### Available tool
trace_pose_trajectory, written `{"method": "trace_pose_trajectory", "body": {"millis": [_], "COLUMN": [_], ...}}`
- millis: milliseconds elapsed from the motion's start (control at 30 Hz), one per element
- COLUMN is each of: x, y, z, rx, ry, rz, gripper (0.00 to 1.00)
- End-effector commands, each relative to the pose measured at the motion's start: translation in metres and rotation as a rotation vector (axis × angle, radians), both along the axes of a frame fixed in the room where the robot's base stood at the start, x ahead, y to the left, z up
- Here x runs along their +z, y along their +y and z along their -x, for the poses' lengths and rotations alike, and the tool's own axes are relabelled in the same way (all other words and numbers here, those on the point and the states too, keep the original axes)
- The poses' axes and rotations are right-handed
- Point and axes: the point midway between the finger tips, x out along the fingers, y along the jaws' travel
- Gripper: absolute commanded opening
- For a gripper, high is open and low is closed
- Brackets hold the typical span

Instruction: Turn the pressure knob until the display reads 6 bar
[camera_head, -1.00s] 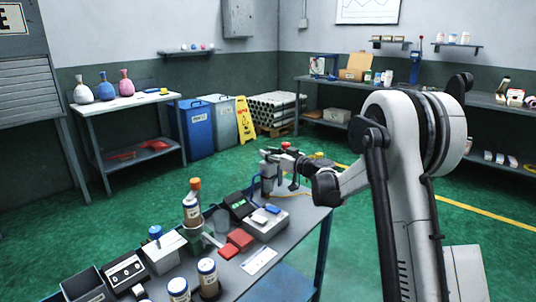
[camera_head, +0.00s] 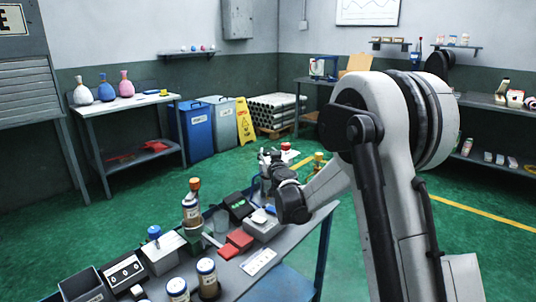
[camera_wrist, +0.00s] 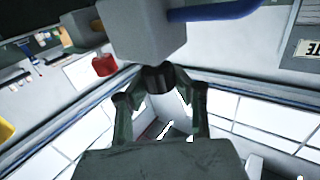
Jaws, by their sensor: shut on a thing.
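My gripper (camera_head: 270,160) is at the far end of the bench, in front of a grey unit whose details are mostly hidden by my wrist in the head view.
A red-capped item (camera_head: 286,147) is just beyond my gripper. Green floor is open behind the bench.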

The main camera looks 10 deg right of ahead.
Motion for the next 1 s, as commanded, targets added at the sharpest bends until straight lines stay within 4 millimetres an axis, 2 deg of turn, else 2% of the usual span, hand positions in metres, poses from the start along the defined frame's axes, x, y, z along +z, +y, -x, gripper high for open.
{"method": "trace_pose_trajectory", "body": {"millis": [533,567,700,733,1000], "x": [-0.0002,-0.0002,-0.0001,-0.0001,0.0000], "y": [0.0005,0.0005,0.0004,0.0003,0.0002], "z": [0.0000,0.0000,0.0000,-0.0001,0.0010], "rx": [-0.016,-0.016,-0.016,-0.016,-0.016], "ry": [-0.001,-0.001,-0.001,-0.001,-0.001], "rz": [0.000,0.000,0.000,0.000,0.000], "gripper": [0.00,0.26,0.45,0.47,0.47]}}
